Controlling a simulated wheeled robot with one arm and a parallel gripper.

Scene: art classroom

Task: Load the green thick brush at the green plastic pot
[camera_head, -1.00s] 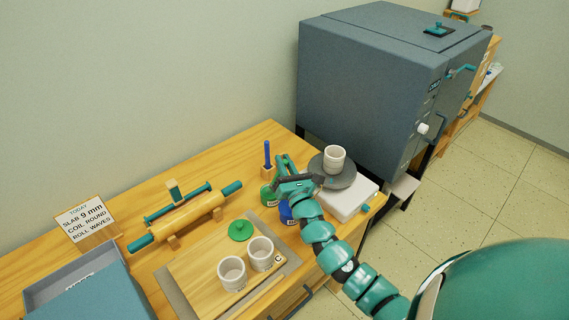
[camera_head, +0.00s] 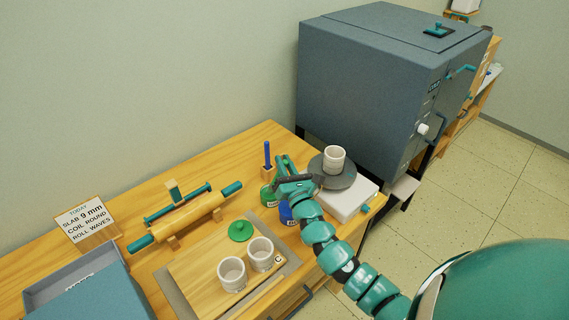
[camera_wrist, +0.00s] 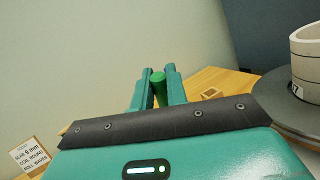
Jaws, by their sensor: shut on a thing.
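My gripper (camera_head: 284,164) is at the back right of the table, shut on the green thick brush (camera_wrist: 159,88). In the wrist view the brush's green handle end shows between the two fingers. Its lower part and bristles are hidden. The green plastic pot (camera_head: 267,195) stands just below and left of my gripper in the head view, partly covered by it. I cannot tell whether the brush tip is inside the pot.
A blue pot (camera_head: 286,212) stands beside the green one. A blue brush (camera_head: 267,155) stands upright behind. A white cup (camera_head: 334,158) sits on a grey wheel (camera_head: 340,176) close to the right. Two cups, a green lid (camera_head: 241,231) and a rolling pin (camera_head: 190,217) are left.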

